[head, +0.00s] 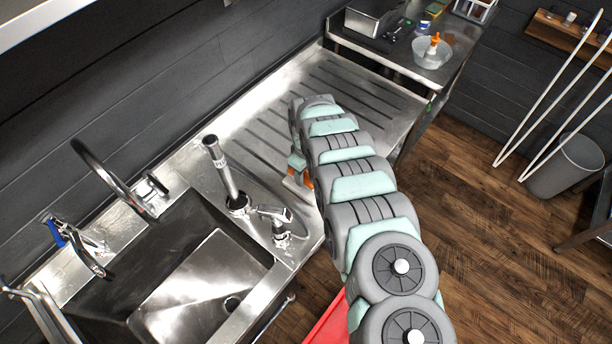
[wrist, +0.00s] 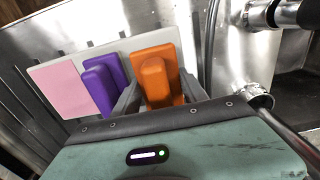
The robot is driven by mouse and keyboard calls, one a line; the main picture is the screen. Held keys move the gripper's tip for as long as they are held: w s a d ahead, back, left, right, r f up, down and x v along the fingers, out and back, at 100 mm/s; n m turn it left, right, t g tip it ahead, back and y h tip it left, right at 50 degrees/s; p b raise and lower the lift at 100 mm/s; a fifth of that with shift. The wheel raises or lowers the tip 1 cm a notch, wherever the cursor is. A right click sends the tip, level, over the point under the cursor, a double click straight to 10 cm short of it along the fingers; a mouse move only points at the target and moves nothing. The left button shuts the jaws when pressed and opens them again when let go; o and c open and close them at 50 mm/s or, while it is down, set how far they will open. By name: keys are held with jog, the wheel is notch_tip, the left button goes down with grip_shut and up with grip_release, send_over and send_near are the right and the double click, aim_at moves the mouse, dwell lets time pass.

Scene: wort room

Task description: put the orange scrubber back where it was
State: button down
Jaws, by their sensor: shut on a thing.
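In the wrist view the orange scrubber (wrist: 155,70), a flat pad with a raised handle, sits between the dark fingers of my gripper (wrist: 158,98). My gripper is shut on its handle. In the head view small orange parts (head: 308,179) show beside my arm's lower end, largely hidden by the arm. A light grey board (wrist: 65,60) lies behind the scrubber. A purple scrubber (wrist: 102,85) is just left of the orange one, and a pink pad (wrist: 58,90) is further left. I cannot tell whether the orange scrubber touches the board.
The ribbed steel drainboard (head: 265,115) has free room beyond my arm. The sink (head: 205,280) is at left. A spray handle (head: 273,213) and an upright steel post (head: 224,172) stand close to my gripper. A bowl (head: 432,55) is on the far counter.

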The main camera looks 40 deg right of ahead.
jog(key=shift+f, duration=1.3)
jog(key=shift+f, duration=0.2)
jog(key=c, duration=0.6)
grip_release()
jog(key=shift+r, duration=0.1)
jog(key=shift+d+r, duration=0.1)
jog(key=shift+r, duration=1.45)
jog(key=shift+r+b, duration=0.7)
jog(key=shift+r, duration=3.9)
